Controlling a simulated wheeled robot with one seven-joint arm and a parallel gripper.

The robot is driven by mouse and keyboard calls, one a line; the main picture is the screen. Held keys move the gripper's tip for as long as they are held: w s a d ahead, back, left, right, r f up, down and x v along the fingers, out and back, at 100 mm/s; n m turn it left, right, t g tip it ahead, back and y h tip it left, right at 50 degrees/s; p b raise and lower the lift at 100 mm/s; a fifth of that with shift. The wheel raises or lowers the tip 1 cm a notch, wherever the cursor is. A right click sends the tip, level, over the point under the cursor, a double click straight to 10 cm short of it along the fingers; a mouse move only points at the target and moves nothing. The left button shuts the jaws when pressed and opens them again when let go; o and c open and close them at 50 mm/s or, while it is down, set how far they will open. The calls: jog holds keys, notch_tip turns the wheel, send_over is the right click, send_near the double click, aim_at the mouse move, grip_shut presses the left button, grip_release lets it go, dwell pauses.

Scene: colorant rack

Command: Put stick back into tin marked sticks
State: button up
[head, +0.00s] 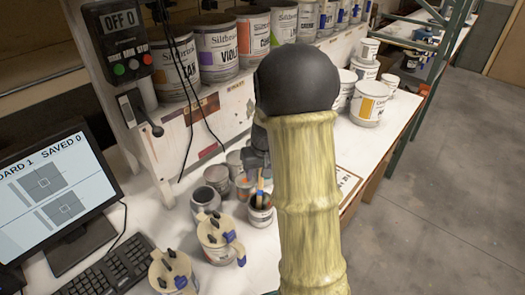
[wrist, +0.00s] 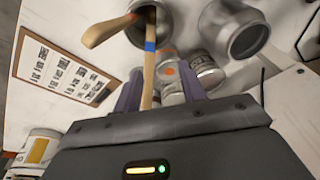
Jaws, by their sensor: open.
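A small tin (head: 260,215) stands on the white bench below my gripper (head: 257,176), with sticks showing at its mouth; I cannot read its label. In the wrist view, a pale wooden stick with a blue band (wrist: 149,65) runs from the tin's dark mouth back between the two purple fingers of my gripper (wrist: 162,92). The fingers are apart on either side of it. A second wooden stick (wrist: 105,31) leans out of the tin to the left.
An open grey metal can (wrist: 240,35) and smaller tins (wrist: 207,72) stand close by. A clipboard (wrist: 62,75) lies on the bench. Pitchers (head: 217,240) with blue-marked handles stand at the front, by a keyboard (head: 105,268). Large colorant cans (head: 217,47) line the shelf above.

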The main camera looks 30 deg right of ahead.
jog(key=s+r+b, duration=0.2)
jog(key=s+r, duration=0.1)
jog(key=r, duration=1.3)
jog(key=shift+d, duration=0.35)
jog(key=shift+s+f, duration=0.1)
jog(key=s+a+f+n, duration=0.1)
jog(key=s+a+f, duration=1.1)
jog(key=f, duration=0.3)
jog(key=shift+s+a+f+n+h, duration=0.15)
jog(key=shift+s+f+n+h, duration=0.15)
